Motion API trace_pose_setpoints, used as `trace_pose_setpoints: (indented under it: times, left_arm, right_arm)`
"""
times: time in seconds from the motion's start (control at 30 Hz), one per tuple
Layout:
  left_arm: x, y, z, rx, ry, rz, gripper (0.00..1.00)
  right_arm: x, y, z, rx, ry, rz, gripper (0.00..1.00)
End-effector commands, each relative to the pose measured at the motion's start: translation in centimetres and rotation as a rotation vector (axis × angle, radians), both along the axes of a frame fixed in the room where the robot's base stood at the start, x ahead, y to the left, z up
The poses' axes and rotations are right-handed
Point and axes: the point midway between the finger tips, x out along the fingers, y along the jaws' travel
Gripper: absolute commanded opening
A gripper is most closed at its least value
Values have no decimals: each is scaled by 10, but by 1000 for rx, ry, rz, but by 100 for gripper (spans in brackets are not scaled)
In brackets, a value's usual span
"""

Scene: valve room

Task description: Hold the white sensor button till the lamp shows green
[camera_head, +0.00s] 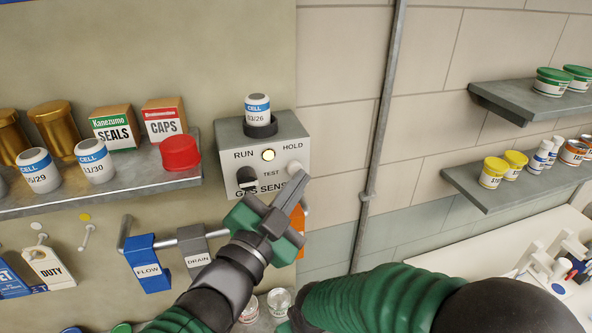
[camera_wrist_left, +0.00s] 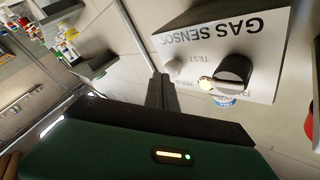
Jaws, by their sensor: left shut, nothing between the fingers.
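The gas sensor box (camera_head: 228,136) is grey with a pale front panel, fixed to the wall. The white button (camera_head: 295,168) sits at the right of its front; it also shows in the left wrist view (camera_wrist_left: 174,67). A black knob (camera_head: 247,178) is at the lower left of the panel. My left gripper (camera_head: 299,180) is shut and empty, its tips right by the white button. I cannot tell whether they touch it.
A white cell (camera_head: 258,107) stands in a black holder atop the box. A shelf (camera_head: 105,192) with cells, cartons and a red cap is at left. Below hang the blue FLOW (camera_head: 149,268) and grey DRAIN (camera_head: 193,248) handles. A vertical pipe (camera_head: 380,130) runs at right.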

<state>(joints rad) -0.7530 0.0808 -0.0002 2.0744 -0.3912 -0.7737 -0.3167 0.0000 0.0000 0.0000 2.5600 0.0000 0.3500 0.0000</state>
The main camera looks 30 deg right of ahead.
Motion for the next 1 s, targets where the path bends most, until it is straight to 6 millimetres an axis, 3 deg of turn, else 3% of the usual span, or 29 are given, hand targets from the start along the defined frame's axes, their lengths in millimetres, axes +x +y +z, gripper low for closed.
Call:
trace_pose_setpoints:
  times: [1.0]
  left_arm:
    - [11,-2,0,-1,0,1,0]
  right_arm:
    - [0,0,-1,0,0,0,72]
